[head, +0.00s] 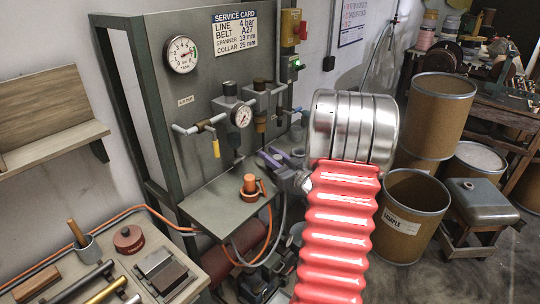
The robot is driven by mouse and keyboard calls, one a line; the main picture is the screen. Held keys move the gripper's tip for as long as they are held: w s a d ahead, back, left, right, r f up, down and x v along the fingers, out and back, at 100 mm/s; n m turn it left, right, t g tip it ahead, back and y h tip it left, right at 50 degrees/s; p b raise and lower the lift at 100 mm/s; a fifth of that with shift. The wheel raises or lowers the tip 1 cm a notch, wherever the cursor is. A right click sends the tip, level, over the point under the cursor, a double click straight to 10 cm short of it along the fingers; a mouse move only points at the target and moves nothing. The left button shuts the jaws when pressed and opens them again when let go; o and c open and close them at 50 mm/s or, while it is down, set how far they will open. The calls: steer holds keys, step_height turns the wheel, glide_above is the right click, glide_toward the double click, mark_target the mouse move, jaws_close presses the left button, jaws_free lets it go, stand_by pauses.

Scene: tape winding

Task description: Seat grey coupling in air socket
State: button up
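The red ribbed sleeve and silver cuff of my arm fill the right middle of the head view. My gripper (271,158) shows small beyond them, with purple-grey fingers at the right edge of the green shelf. Whether the fingers are apart or closed on something is too small to tell. A grey hose (284,218) rises from below toward my gripper, and its upper end is hidden there. I cannot make out the grey coupling clearly. A small fitting (238,159) hangs below the gauge assembly, left of my gripper; I cannot tell whether it is the air socket.
The green panel (187,74) carries gauges, pipes and a yellow-handled valve (212,122). A bench with tools is at lower left. Brown drums (407,225) stand at right.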

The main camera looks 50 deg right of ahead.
mark_target(281, 162)
steer(key=shift+o, duration=0.9)
steer(key=shift+s, duration=0.1)
steer(key=shift+s+a, duration=0.3)
steer(key=shift+s, duration=1.5)
steer(key=shift+s+a, duration=0.3)
steer(key=shift+s, duration=1.45)
steer(key=shift+s+a, duration=0.3)
steer(key=shift+s, duration=1.5)
